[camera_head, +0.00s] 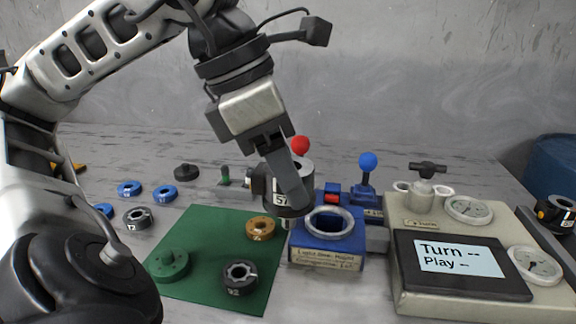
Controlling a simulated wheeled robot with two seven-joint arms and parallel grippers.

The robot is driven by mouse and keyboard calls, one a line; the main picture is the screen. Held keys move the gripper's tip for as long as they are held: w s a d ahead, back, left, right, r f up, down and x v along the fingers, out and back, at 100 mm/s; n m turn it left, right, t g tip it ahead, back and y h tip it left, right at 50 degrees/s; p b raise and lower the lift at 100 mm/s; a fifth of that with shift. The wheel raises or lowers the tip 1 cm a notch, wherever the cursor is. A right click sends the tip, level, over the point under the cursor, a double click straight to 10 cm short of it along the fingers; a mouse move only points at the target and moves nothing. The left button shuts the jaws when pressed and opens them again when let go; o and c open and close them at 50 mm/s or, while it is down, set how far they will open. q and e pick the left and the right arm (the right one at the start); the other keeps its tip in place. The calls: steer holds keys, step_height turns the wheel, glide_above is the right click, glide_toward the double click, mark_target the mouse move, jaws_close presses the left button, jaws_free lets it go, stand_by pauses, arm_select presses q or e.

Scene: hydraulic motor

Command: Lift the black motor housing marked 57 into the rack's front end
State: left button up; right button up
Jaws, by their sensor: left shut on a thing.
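The black motor housing marked 57 (281,200) is a dark cylinder with a pale label and a metallic top. My left gripper (287,184) comes down from above and is shut on it; a grey finger hides part of the housing. The housing appears just behind and left of the silver ring on the blue fixture (345,253); I cannot tell whether it touches the fixture. At the right edge a dark rack (545,229), cut off by the frame, holds another dark labelled part (556,212). My right gripper is out of view.
A green mat (205,245) bears a green disc (169,264), a black ring marked 32 (239,277) and an orange ring (260,228). Blue rings (164,193) lie left. A beige console (445,300) with gauges and screen stands right. A blue-knobbed lever (368,161) stands behind.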

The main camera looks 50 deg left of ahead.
arm_select(q)
steer(key=shift+r+p, duration=2.3)
steer(key=shift+r, duration=0.2)
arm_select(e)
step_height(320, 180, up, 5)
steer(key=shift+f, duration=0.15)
arm_select(q)
steer(key=shift+w+f, duration=0.1)
steer(key=shift+f, duration=0.05)
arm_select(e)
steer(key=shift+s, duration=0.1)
